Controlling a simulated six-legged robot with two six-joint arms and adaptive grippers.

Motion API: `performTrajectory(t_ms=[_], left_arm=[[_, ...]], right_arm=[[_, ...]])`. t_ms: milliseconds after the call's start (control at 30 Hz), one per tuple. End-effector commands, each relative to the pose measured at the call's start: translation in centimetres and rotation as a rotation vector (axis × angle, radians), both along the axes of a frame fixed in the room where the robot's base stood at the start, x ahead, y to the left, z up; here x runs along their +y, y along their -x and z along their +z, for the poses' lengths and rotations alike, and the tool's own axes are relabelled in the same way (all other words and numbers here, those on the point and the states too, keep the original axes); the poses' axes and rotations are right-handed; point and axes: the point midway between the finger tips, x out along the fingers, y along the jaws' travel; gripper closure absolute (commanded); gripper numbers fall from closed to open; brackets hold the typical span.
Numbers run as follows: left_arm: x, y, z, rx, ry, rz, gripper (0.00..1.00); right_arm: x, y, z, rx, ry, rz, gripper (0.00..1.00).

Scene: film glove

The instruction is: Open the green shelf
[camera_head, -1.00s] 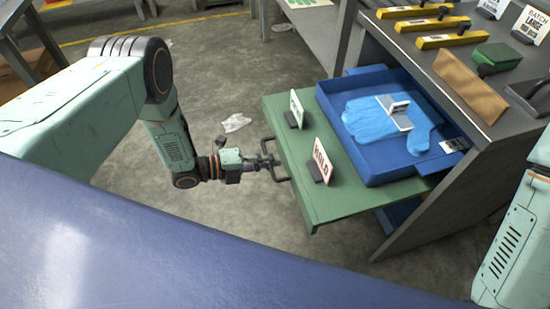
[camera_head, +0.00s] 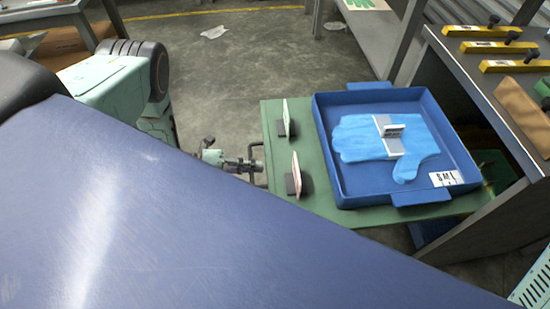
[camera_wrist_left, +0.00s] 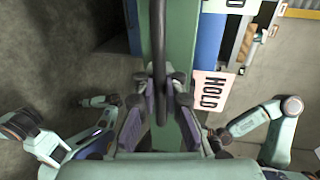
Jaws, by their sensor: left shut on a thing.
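The green shelf (camera_head: 310,203) is pulled well out of the dark workbench, and its top lies open to view. My left gripper (camera_head: 245,164) is at the dark handle (camera_head: 258,155) on the shelf's left edge. In the left wrist view its two fingers (camera_wrist_left: 160,100) are on either side of the black handle bar (camera_wrist_left: 157,45) and shut on it. A blue tray (camera_head: 335,165) holding a blue glove (camera_head: 365,138) sits on the shelf. Only a corner of my right arm shows at the lower right; its gripper is out of view.
Two small upright signs (camera_head: 296,172) stand on the shelf near the handle; one reads HOLD in the left wrist view (camera_wrist_left: 209,90). The workbench (camera_head: 470,85) carries yellow bars (camera_head: 490,48) and a brown block (camera_head: 522,112). Bare floor (camera_head: 225,75) lies left of the shelf.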

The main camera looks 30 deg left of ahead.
Motion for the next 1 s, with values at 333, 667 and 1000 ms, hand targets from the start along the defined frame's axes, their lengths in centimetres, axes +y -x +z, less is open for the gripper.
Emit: performTrajectory(t_ms=[333,667,1000], left_arm=[[4.5,2.7,0.3,-0.008,0.003,0.003,1.00],[5.4,3.3,0.3,-0.009,0.006,0.003,1.00],[5.4,3.3,0.3,-0.009,0.005,0.003,0.85]], right_arm=[[0.0,0.0,0.7,0.000,0.000,0.000,0.60],[0.0,0.0,0.8,0.000,0.000,0.000,0.60],[0.0,0.0,0.7,0.000,0.000,0.000,0.60]])
